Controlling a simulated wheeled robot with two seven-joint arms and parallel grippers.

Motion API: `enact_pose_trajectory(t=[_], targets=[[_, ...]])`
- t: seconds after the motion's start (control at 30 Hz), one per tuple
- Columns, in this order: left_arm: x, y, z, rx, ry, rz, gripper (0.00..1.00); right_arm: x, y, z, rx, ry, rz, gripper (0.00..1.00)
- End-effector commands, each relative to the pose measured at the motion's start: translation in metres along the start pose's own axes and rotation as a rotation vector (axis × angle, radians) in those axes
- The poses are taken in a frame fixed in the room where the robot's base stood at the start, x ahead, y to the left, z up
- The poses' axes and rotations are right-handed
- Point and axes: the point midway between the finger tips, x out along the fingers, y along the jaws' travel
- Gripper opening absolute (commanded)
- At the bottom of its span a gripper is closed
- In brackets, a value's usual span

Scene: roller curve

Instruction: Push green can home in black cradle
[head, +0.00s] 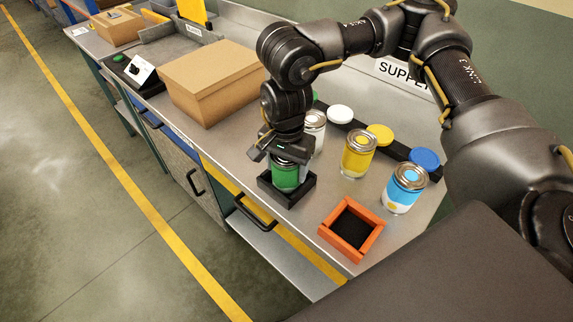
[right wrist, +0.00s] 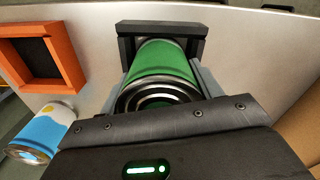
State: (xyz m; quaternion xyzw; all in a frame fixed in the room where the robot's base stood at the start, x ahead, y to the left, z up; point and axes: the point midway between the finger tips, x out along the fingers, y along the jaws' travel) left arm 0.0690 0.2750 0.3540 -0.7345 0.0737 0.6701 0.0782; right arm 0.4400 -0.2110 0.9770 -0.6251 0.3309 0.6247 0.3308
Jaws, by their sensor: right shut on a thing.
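The green can (head: 286,175) stands upright in the black cradle (head: 300,193) near the table's front edge. My right gripper (head: 281,157) comes down from above and is shut on the can's upper part. In the right wrist view the green can (right wrist: 166,65) shows between the gripper's two fingers (right wrist: 163,88), with its metal rim towards the camera. The black cradle (right wrist: 160,27) frames its far end. The fingers hide part of the can's sides, and I cannot tell whether it touches the cradle's floor. My left gripper is not in view.
An empty orange cradle (head: 375,241) stands to the right. A yellow can (head: 357,155), a blue-and-white can (head: 403,190) and a white can (head: 315,120) stand behind. Coloured lids lie on a black strip (head: 397,149). A cardboard box (head: 212,85) is to the left.

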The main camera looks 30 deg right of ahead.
Motion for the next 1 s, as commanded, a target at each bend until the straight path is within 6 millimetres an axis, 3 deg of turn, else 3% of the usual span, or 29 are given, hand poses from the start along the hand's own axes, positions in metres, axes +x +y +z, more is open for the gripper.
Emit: enact_pose_trajectory(t=[0.97, 1.0], targets=[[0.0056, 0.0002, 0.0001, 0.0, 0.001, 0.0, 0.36, 0.0065, -0.0003, 0.0, 0.0, 0.0, -0.001, 0.38], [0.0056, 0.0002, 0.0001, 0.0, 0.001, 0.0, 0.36, 0.0065, -0.0003, 0.0, 0.0, 0.0, -0.001, 0.65]])
